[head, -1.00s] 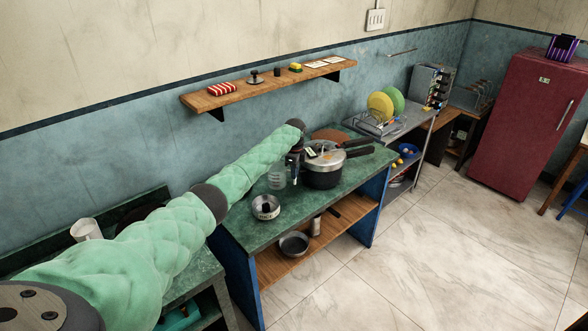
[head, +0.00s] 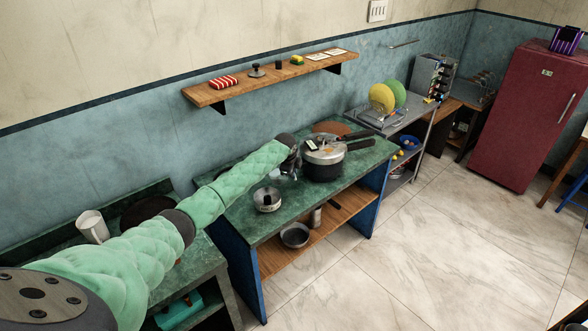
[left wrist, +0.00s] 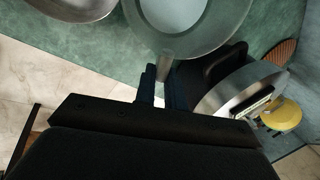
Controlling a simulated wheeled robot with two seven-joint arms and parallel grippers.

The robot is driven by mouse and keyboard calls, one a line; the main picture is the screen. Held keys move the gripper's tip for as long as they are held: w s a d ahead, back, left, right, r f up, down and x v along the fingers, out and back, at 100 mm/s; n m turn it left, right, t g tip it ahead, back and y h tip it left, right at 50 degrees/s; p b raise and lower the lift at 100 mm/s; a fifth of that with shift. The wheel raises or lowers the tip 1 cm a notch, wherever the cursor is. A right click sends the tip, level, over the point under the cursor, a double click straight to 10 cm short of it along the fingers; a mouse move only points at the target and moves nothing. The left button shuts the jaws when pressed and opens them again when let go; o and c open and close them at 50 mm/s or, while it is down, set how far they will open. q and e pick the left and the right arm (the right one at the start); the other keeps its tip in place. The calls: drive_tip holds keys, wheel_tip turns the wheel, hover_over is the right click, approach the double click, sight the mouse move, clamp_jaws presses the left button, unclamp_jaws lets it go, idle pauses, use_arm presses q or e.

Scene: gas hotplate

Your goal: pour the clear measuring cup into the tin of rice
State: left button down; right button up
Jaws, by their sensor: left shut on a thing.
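The clear measuring cup (left wrist: 222,38) shows in the left wrist view, with its handle between my fingers. My left gripper (left wrist: 162,82) is shut on that handle. In the head view my left gripper (head: 291,166) is over the green counter, beside the pressure cooker; the cup is hard to make out there. The tin of rice (head: 267,204) stands upright on the counter, nearer the front and left of the gripper. A round metal rim, likely the tin (left wrist: 72,14), shows at the top left of the wrist view, apart from the cup. Its contents are not visible there.
The pressure cooker (head: 323,168) stands close right of my left gripper, its dark handles reaching right. A pan (head: 295,236) sits on the wooden lower shelf. A white mug (head: 92,226) stands on the left counter. The wall shelf (head: 270,77) hangs above.

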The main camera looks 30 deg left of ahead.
use_arm(q)
drive_tip(key=shift+s+d+f+m+t+b, duration=0.1)
drive_tip(key=shift+s+f+t+b, duration=0.3)
drive_tip(key=shift+t, duration=0.55)
drive_tip(key=shift+s+a+f+m+t+b, duration=0.1)
drive_tip(key=shift+s+f+t+b, duration=0.1)
drive_tip(key=shift+s+t+b, duration=0.5)
drive_tip(key=shift+s+d+f+m+t+b, duration=0.1)
drive_tip(key=shift+s+f+t, duration=0.25)
drive_tip(key=shift+t, duration=0.8)
drive_tip(key=shift+s+r+y, duration=0.1)
drive_tip(key=shift+r+y, duration=0.05)
drive_tip(key=shift+y, duration=0.15)
drive_tip(key=shift+t+b, duration=0.3)
drive_tip(key=shift+b, duration=0.05)
